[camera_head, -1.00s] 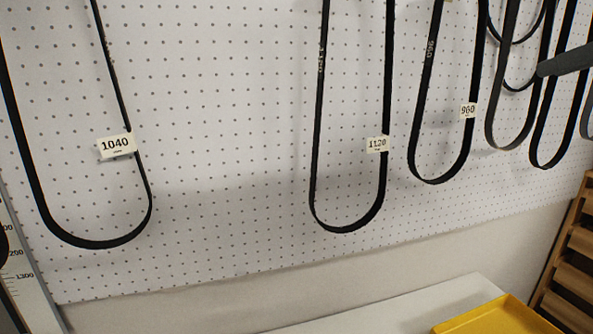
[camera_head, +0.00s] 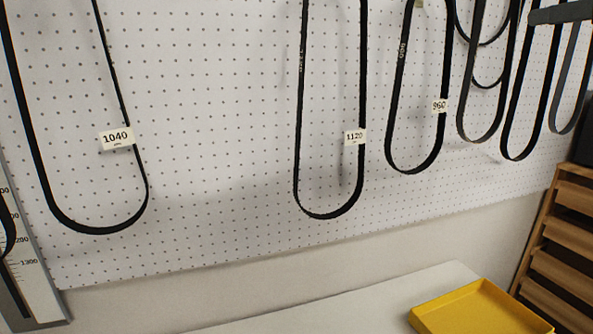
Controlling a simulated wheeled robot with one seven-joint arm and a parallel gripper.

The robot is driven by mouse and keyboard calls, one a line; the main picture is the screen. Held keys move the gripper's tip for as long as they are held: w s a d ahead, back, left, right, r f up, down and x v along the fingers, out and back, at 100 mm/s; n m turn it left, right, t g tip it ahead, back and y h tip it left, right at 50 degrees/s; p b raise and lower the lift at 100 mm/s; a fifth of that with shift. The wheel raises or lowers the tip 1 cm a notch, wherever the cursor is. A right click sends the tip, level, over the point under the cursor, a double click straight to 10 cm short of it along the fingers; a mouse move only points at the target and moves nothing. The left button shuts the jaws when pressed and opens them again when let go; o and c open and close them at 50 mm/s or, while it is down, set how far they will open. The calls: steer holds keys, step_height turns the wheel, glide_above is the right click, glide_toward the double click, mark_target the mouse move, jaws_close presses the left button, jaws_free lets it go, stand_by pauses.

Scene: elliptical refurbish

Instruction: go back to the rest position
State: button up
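A dark grey bar-shaped part, seemingly the end of my gripper (camera_head: 560,13), enters at the top right edge. Only a small piece of it shows, in front of the belts on the right. Both fingertips cannot be made out, and nothing is seen held in it.
Black belts hang on a white pegboard (camera_head: 230,110), with labels 1040 (camera_head: 116,137), 1120 (camera_head: 355,137) and 960 (camera_head: 439,105). A yellow tray (camera_head: 480,310) lies on a white surface (camera_head: 350,305) below. A wooden rack (camera_head: 560,240) stands at right, a ruler board (camera_head: 30,265) at left.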

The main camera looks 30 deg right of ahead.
steer(key=w+f+m+t+h, duration=0.2)
steer(key=f+m+h, duration=0.2)
steer(key=f, duration=0.5)
steer(key=w+f+m+t+h, duration=0.2)
steer(key=f+m+h, duration=0.15)
steer(key=f, duration=0.45)
steer(key=a+f+m+g+h, duration=0.1)
steer(key=a+f, duration=0.5)
steer(key=f, duration=0.3)
steer(key=a+f+m+g, duration=0.1)
steer(key=a+f, duration=0.4)
steer(key=f, duration=0.4)
steer(key=s+a+f+n+y, duration=0.3)
steer(key=s+a+f, duration=0.1)
steer(key=a+f, duration=0.5)
steer(key=s+a+f+n+y, duration=0.2)
steer(key=s+a+f+y, duration=0.15)
steer(key=a+f, duration=0.45)
steer(key=s+a+f+n+g+y, duration=0.2)
steer(key=s+a+f+n+y, duration=0.1)
steer(key=s+a, duration=0.4)
steer(key=s+a+f+n+g+y, duration=0.1)
steer(key=s+a+f+n+y, duration=0.2)
steer(key=s+a, duration=0.4)
step_height(320, 180, down, 2)
steer(key=shift+s+a+g+y, duration=0.2)
steer(key=shift+s+g+y, duration=0.2)
steer(key=shift+s+y, duration=0.3)
